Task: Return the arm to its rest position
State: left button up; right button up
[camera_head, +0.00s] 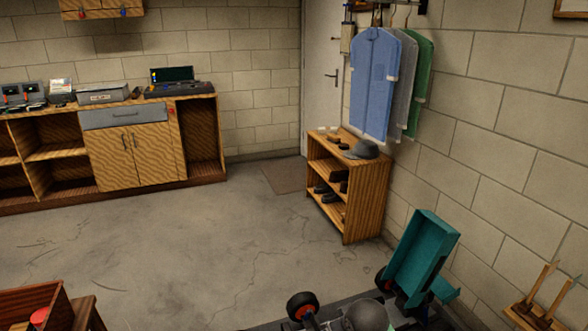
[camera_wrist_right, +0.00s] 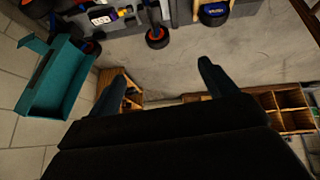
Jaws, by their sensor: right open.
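My right gripper (camera_wrist_right: 161,72) shows in the right wrist view with its two dark fingers spread apart and nothing between them. Bare floor lies beyond the fingertips. Part of the racecar, with black wheels (camera_wrist_right: 157,37) and a grey chassis, is at the top of that view, apart from the fingers. In the head view a black wheel with an orange rim (camera_head: 301,306) shows at the bottom edge, and most of the car is cut off. My left gripper is in neither view.
A teal trough-shaped part (camera_head: 422,258) stands tilted near the right wall; it also shows in the wrist view (camera_wrist_right: 58,85). A wooden shoe shelf (camera_head: 367,203) stands behind it. A wooden workbench (camera_head: 135,155) lines the back wall. The middle floor is clear.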

jog(key=s+d+r+m+p, duration=0.1)
jog(key=s+r+p, duration=0.1)
jog(key=s, duration=0.5)
jog(key=s+r+p, duration=0.2)
jog(key=s+p, duration=0.1)
jog(key=s, duration=0.4)
pick_arm(q)
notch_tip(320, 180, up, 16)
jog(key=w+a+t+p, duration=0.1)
jog(key=p, duration=0.3)
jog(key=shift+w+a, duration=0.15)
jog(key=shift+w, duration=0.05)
pick_arm(e)
jog(key=s+f+m+g, duration=0.1)
jog(key=s+f+g, duration=0.3)
jog(key=s, duration=1.3)
jog(key=shift+f, duration=0.15)
pick_arm(q)
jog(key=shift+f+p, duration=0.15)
jog(key=shift+p, duration=0.15)
pick_arm(e)
jog(key=shift+s, duration=0.1)
